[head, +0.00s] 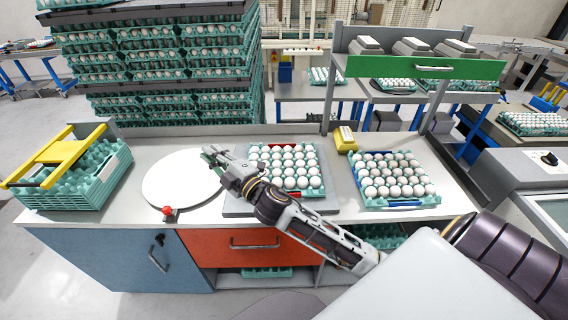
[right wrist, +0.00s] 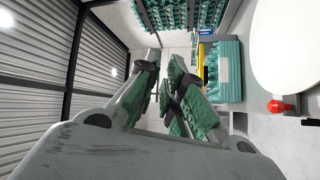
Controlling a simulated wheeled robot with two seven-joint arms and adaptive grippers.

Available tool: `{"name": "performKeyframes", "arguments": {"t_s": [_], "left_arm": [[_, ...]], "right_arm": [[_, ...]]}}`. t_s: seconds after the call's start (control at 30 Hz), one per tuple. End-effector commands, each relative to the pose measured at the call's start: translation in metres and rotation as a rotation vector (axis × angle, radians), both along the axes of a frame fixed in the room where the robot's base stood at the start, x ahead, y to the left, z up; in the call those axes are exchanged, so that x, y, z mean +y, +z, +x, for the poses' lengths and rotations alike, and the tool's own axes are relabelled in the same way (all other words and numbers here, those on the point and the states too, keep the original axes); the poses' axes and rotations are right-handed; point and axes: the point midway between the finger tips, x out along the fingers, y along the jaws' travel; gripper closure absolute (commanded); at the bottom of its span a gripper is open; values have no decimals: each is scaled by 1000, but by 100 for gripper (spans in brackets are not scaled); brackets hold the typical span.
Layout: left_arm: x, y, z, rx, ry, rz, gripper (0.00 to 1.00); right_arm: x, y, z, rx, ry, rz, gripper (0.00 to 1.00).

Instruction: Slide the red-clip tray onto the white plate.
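The red-clip tray (head: 318,186) is full of white eggs and sits on a grey platform at the middle of the bench, with red showing at its back and front edges. The round white plate (head: 172,186) lies bare to its left; it also shows in the right wrist view (right wrist: 288,40). My right gripper (head: 210,156) is over the plate's right edge, left of the tray. Its fingers stand apart with nothing between them in the right wrist view (right wrist: 163,62). My right forearm crosses in front of the tray's front left corner. My left gripper is out of view.
A blue-clip egg tray (head: 392,204) sits to the right, with a yellow box (head: 346,139) behind. Empty green trays (head: 93,190) with a yellow handle stand at left. A red knob (head: 168,211) is at the plate's front edge. Tall egg stacks (head: 160,75) rise behind.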

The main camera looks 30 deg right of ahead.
Motion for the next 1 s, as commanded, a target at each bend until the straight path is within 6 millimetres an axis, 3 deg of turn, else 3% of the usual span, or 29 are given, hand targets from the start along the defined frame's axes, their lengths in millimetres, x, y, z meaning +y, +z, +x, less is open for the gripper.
{"name": "performKeyframes", "arguments": {"t_s": [0.23, 0.5, 0.77, 1.0], "left_arm": [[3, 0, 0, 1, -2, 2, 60], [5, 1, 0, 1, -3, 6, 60], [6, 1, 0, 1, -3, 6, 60], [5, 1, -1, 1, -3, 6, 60]], "right_arm": [[35, 34, -5, -187, 141, -173, 90], [71, 52, -20, -364, 298, -371, 90], [99, 52, -37, -513, 453, -578, 90], [116, 38, -53, -624, 601, -775, 90]]}}
